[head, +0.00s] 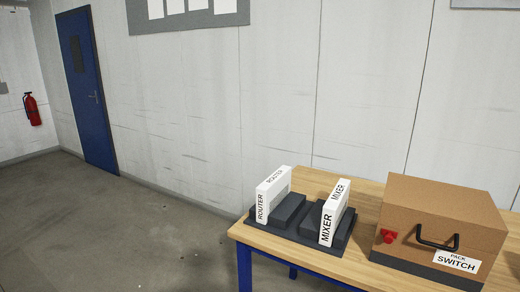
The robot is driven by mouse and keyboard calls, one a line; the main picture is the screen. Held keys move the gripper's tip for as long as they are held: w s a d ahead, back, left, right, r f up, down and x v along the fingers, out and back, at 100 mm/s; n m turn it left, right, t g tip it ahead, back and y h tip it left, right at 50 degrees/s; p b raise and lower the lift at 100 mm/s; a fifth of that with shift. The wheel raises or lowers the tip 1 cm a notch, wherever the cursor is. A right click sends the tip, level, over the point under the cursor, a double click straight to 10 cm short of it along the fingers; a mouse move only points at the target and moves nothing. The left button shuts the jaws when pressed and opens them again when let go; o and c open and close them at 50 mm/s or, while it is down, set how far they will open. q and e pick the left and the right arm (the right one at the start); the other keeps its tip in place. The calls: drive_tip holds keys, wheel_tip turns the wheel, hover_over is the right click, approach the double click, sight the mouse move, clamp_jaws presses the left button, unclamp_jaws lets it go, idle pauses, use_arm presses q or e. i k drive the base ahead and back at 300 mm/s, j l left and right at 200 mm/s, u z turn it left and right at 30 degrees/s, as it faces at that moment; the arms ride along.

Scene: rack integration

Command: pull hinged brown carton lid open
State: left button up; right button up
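The brown carton (446,205) stands at the right on the wooden table, with a dark grey base. Its lid looks closed. A black handle (437,242) and a red piece (389,237) are on its front face. The hinge is not visible. Neither of my grippers is in the head view.
The wooden table (290,254) has blue legs. Left of the carton, a dark tray (292,233) holds upright white boxes marked ROUTER (271,194) and MIXER (335,212). Open floor lies left. A blue door (86,90) and a fire extinguisher (32,109) are at the far left.

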sight(456, 216)
drive_tip(key=z, duration=1.3)
drive_tip(key=l, duration=0.35)
drive_tip(key=i+l+z, duration=0.1)
drive_tip(key=l, duration=0.25)
drive_tip(key=i+l, duration=0.1)
drive_tip(key=l, duration=0.3)
